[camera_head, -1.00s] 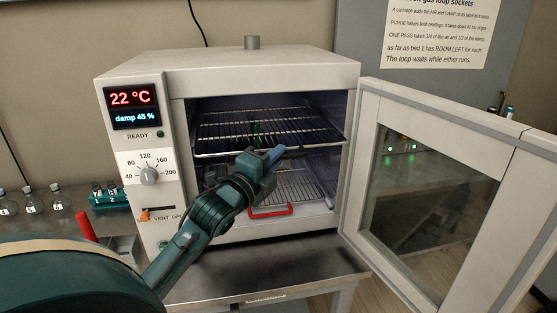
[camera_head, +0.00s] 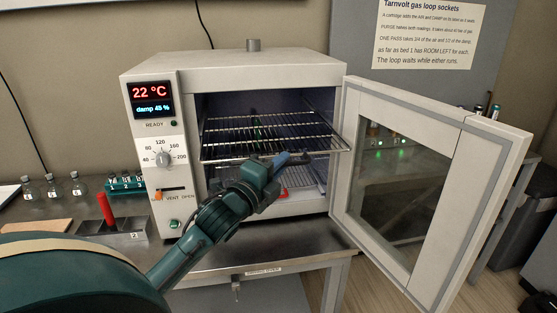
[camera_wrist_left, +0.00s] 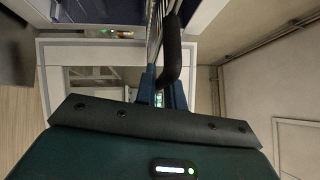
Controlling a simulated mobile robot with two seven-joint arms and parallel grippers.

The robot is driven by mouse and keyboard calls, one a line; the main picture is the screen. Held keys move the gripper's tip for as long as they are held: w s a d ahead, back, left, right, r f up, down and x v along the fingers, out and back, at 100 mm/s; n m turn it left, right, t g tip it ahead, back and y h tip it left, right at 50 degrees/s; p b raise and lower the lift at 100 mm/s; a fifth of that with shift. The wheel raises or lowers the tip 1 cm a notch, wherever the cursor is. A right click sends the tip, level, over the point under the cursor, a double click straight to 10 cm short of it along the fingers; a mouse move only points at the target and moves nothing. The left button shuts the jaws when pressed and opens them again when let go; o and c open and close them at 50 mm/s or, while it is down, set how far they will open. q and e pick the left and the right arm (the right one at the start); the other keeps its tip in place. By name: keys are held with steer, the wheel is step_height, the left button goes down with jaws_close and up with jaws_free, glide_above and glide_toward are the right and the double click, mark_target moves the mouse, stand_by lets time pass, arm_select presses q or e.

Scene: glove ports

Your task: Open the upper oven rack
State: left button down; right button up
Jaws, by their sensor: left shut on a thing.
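The oven (camera_head: 235,74) stands on a metal bench with its door (camera_head: 425,190) swung wide open to the right. The upper rack (camera_head: 265,132) is a wire shelf, level, with its front part out past the oven opening. My left gripper (camera_head: 280,159) is at the middle of the rack's front edge, shut on its dark handle. In the left wrist view the dark handle (camera_wrist_left: 173,50) runs between the fingers (camera_wrist_left: 163,95). The gripper hides part of the rack's front edge. My right gripper is not in view.
A lower rack with a red handle (camera_head: 284,191) sits inside the oven, partly hidden by my left arm. The open door bounds the space at right. Bottles (camera_head: 54,188), a green tube rack (camera_head: 126,183) and a red-handled block (camera_head: 109,212) stand at left.

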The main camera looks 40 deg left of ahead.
arm_select(q)
steer(key=shift+s+d, duration=0.5)
steer(key=shift+d, duration=0.15)
steer(key=shift+s+d, duration=0.4)
steer(key=shift+d, duration=0.05)
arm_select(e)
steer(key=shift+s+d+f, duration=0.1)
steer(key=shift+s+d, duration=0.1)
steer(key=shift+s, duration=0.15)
arm_select(q)
steer(key=c, duration=1.5)
jaws_free()
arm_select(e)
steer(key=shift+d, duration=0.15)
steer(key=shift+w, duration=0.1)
